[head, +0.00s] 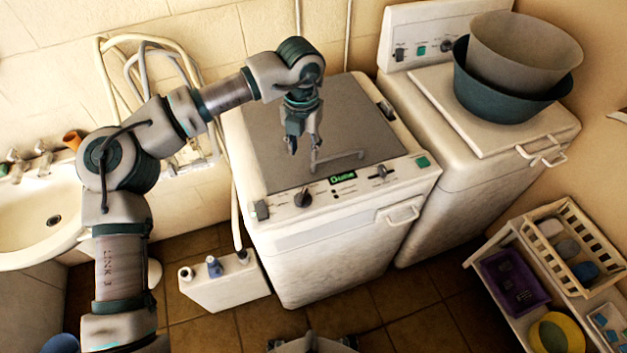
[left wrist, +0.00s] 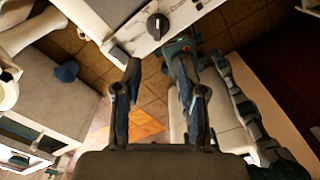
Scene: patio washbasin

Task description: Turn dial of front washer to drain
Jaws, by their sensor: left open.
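The front washer (head: 340,240) is a worn white machine with a grey lid (head: 350,115). Its black round dial (head: 303,197) sits on the control panel along the front top edge, left of a small green-lit display (head: 343,177). The dial also shows in the left wrist view (left wrist: 157,24), with a pale pointer mark on it. My left gripper (head: 304,147) is open and empty, pointing down over the lid, apart from the dial. In the left wrist view its two fingers (left wrist: 158,65) are spread, with the dial beyond their tips.
A second white machine (head: 455,195) stands to the right with stacked tubs (head: 520,60). A sink (head: 40,215) is at the left. A white canister (head: 225,285) stands on the floor by the washer. A shelf (head: 540,265) with baskets is at the lower right. Tiled floor before the washer is mostly clear.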

